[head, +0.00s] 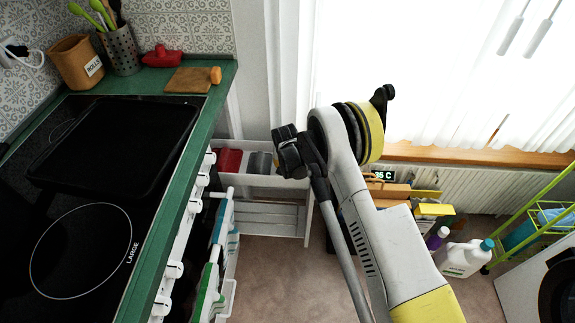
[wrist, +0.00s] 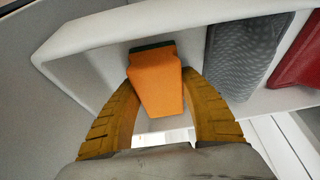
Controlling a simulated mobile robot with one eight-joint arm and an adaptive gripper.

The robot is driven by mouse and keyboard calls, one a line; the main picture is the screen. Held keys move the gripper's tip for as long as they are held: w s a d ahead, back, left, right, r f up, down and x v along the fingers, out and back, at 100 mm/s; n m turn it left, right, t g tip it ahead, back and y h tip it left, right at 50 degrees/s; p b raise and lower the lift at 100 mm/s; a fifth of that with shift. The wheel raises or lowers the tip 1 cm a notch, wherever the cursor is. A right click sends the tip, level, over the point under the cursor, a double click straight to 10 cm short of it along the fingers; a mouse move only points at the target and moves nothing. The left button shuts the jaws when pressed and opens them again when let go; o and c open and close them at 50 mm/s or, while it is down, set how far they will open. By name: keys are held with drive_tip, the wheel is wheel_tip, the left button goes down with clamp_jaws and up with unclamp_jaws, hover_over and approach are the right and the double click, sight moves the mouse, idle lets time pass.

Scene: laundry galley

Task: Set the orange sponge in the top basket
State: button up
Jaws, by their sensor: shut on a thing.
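The orange sponge (wrist: 156,98), with a dark scouring edge, is held between the two yellow fingers of my gripper (wrist: 159,80) in the wrist view. It lies against the inside of the white top basket (wrist: 85,38), beside a grey textured thing. I cannot tell whether the sponge touches the basket floor. In the head view, the top basket (head: 290,181) is the upper tier of a white rack, and my dark wrist hangs at its right end. The sponge and fingers are hidden there.
The basket holds a grey roll (head: 259,163) and a red one (head: 228,161). A stove with a black tray (head: 120,145) stands at the left. Bottles (head: 465,259) and a green-framed cart (head: 530,225) stand at the right. The floor between is partly clear.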

drive_tip(key=shift+f, duration=0.1)
drive_tip(key=o, duration=1.3)
drive_tip(key=p+v, duration=0.4)
drive_tip(key=v, duration=0.8)
